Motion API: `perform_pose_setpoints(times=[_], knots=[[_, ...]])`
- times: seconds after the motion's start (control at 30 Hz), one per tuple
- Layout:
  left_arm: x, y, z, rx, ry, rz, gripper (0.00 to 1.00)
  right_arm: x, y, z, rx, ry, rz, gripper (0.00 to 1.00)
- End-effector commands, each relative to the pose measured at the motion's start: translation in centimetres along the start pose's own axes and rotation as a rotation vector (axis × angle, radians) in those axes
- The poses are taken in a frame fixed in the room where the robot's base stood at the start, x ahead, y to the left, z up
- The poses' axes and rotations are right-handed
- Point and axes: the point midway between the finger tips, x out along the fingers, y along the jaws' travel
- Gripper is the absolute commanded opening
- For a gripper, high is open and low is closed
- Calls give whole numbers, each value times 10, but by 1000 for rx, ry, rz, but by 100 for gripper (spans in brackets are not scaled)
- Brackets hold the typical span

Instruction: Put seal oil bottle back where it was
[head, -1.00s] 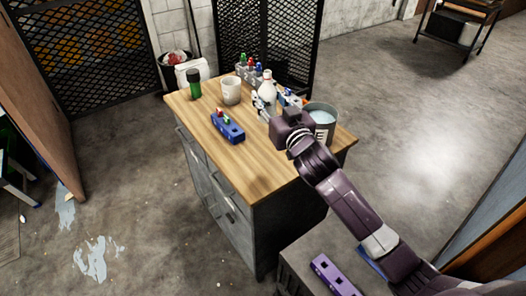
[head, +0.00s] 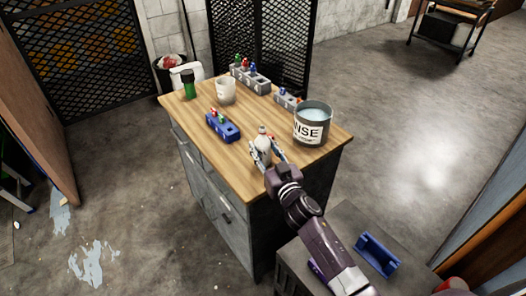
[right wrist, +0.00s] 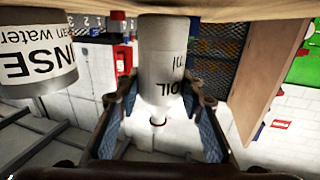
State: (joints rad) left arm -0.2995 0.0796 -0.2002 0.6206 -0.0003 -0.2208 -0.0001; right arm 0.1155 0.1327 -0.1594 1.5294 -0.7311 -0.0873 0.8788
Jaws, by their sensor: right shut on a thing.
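The seal oil bottle (head: 263,136) is white with a small red tip and shows between the fingers of my right gripper (head: 265,152). My right gripper is shut on it near the front right part of the wooden table top (head: 215,165). In the right wrist view, the bottle (right wrist: 165,55) sits between the two fingers, with "OIL" partly readable on it. Whether its base touches the table is hard to tell. My left gripper is not in view.
A grey rinse can (head: 312,127) stands right of the bottle. A blue block holder (head: 223,127) lies to its left. A white cup (head: 226,91), a green bottle (head: 188,86) and a grey rack (head: 250,78) stand farther back. The front left table top is clear.

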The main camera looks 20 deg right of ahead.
Motion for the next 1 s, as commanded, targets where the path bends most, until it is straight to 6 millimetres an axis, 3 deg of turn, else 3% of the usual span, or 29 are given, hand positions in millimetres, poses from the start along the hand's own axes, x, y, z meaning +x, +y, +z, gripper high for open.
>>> perform_pose_setpoints(times=[0.43, 0.47, 0.6, 1.0], knots=[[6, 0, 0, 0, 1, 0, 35, 0, -1, 10, 0, 3, -2, 6], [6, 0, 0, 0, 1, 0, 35, 0, 0, 11, 0, 1, -1, 36], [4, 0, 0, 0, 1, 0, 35, 0, 0, 10, 0, 1, -1, 52], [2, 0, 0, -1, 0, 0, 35, -4, 0, 8, -1, 0, -1, 53]])
